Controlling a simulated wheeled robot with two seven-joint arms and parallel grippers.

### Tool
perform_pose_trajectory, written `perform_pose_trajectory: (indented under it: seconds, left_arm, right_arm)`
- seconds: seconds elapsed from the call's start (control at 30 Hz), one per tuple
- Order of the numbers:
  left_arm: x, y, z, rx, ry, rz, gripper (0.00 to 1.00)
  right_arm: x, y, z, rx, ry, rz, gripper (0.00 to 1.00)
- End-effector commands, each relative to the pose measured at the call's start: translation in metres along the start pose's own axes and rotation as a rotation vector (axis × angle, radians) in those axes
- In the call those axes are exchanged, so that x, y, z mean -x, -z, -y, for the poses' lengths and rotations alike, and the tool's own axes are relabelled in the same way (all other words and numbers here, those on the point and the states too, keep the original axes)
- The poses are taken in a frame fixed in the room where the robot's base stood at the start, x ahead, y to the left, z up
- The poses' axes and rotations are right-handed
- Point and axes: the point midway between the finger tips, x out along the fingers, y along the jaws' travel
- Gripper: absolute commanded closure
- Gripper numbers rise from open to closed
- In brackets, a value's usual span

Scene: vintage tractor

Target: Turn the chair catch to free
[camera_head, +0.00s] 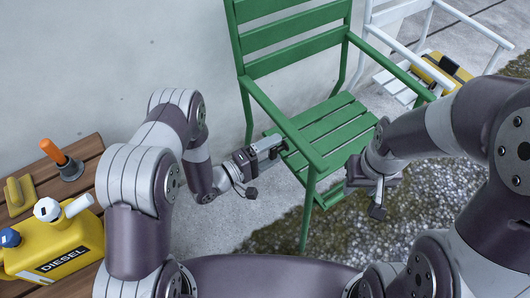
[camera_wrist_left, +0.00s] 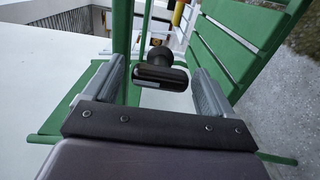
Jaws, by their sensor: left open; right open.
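The green slatted chair (camera_head: 325,125) stands right of centre in the head view. My left gripper (camera_head: 280,147) is at the left side of its seat, below the armrest. In the left wrist view the left gripper (camera_wrist_left: 158,80) is open. A black knob with a wide black base, seemingly the chair catch (camera_wrist_left: 160,72), shows between its fingers, with a gap visible on each side. I cannot tell whether the catch is at free. My right gripper (camera_head: 370,178) is beside the chair's front right corner; its fingers are mostly hidden.
A wooden slatted table (camera_head: 82,150) at the left holds a yellow diesel can (camera_head: 60,245), an orange-handled tool (camera_head: 55,152) and a yellow block (camera_head: 20,192). A white chair (camera_head: 390,45) with a yellow-black case (camera_head: 440,70) stands behind right. Gravel lies under the chair's front.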

Motion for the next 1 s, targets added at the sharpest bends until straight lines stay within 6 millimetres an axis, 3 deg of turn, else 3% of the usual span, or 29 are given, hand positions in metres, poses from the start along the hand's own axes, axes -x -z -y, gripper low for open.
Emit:
perform_pose_trajectory:
  seconds: [0.17,0.4,0.53,0.7,1.0]
  left_arm:
    - [0.027,0.001,-0.002,0.004,0.001,-0.005,0.15]
    - [0.089,0.002,-0.002,0.004,0.002,-0.009,0.15]
    - [0.113,0.001,-0.001,0.003,0.001,-0.007,0.15]
    - [0.125,0.000,0.000,0.001,0.000,-0.002,0.15]
    - [0.125,0.000,0.000,0.001,0.000,-0.001,0.15]
  right_arm:
    - [0.007,0.001,0.000,0.000,0.000,0.000,0.57]
    - [0.017,0.002,0.000,0.000,0.000,0.000,0.57]
    - [0.020,0.002,0.000,0.000,0.000,0.000,0.57]
    - [0.021,0.003,0.000,0.000,0.000,0.000,0.57]
    - [0.020,0.002,0.000,0.000,0.000,0.000,0.57]
